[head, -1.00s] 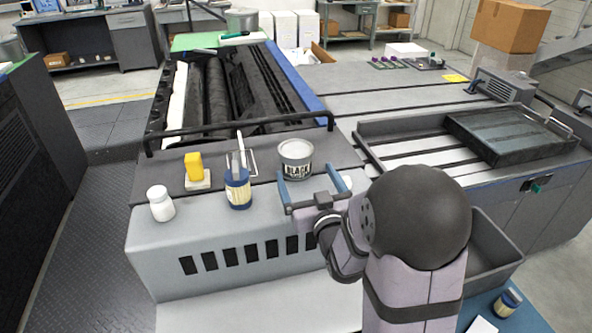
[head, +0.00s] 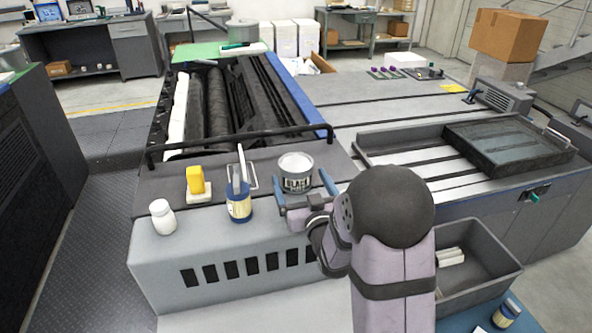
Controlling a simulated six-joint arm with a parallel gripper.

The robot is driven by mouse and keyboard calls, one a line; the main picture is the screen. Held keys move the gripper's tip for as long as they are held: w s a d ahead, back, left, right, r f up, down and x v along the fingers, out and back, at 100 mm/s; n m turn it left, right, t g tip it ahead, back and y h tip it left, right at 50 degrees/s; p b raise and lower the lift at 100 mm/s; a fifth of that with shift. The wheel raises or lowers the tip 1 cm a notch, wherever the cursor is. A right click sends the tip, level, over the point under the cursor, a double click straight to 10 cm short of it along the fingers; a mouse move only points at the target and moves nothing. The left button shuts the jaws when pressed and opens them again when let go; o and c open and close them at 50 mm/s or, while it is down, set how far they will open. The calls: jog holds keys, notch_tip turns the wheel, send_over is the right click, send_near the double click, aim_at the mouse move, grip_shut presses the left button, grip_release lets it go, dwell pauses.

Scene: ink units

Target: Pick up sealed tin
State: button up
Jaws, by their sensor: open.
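A grey tin with a dark "BLACK" label and a pale closed lid (head: 296,173) stands upright on the dark top of the press in the head view. My gripper (head: 304,191) is open, on the near side of the tin. Its blue fingers are spread, one near the tin's lower left and one near its lower right. Nothing is held between them. Whether the fingers touch the tin cannot be told. The tin's lower edge is close to the gripper and partly hard to see.
A grey bin (head: 480,260) lies to the right.

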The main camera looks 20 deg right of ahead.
jog(key=shift+w+p, duration=0.35)
jog(key=shift+w, duration=0.95)
jog(key=c, duration=1.3)
jog(key=shift+r, duration=0.15)
jog(key=shift+c, duration=1.3)
jog(key=shift+r+b, duration=0.7)
jog(key=shift+r, duration=4.3)
